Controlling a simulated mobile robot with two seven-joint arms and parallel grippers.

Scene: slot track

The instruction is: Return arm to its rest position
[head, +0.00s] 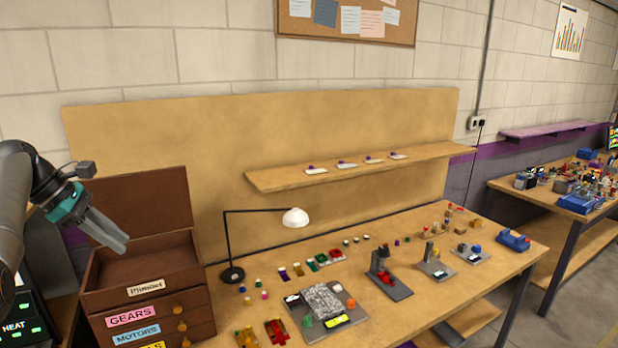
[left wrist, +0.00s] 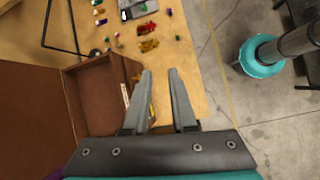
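My left arm comes in from the left in the head view. Its gripper (head: 108,236) is above the front left of the brown drawer cabinet (head: 150,310), apart from it. In the left wrist view the two grey fingers of the left gripper (left wrist: 160,75) stand apart with nothing between them. The cabinet (left wrist: 95,95) lies to the left of the fingers there, with its lid raised. My right gripper is in neither view.
The workbench (head: 400,310) carries a black lamp (head: 232,273), a grey board (head: 325,310) and several small coloured parts. A wall shelf (head: 350,172) holds small white items. Another cluttered bench (head: 540,210) stands at the right. The floor (head: 570,320) between them is clear.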

